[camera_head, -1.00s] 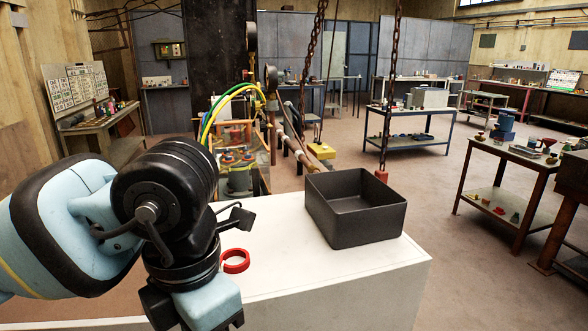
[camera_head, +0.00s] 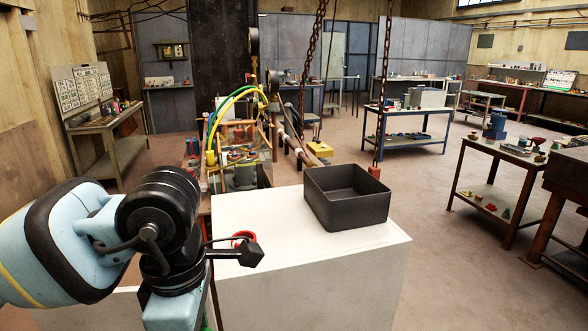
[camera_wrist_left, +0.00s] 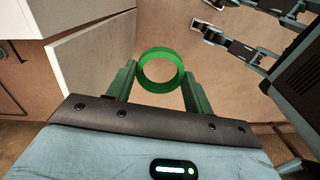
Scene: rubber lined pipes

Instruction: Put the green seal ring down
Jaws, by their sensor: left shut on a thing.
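My left gripper (camera_wrist_left: 158,92) is shut on the green seal ring (camera_wrist_left: 160,55), which sits between its two fingertips in the left wrist view. The ring is held above the brown floor, apart from the pale surfaces at the left of that view. In the head view my left arm comes in from the left and its hand hangs at the left side of the white bench (camera_head: 310,262). The ring is mostly hidden or out of frame there.
A black open bin (camera_head: 345,215) stands on the white bench, its inside looking empty. A red ring (camera_head: 243,235) lies on the bench near the left edge, partly hidden by my gripper. Hoses and pipework (camera_head: 235,115) stand behind. The bench front is clear.

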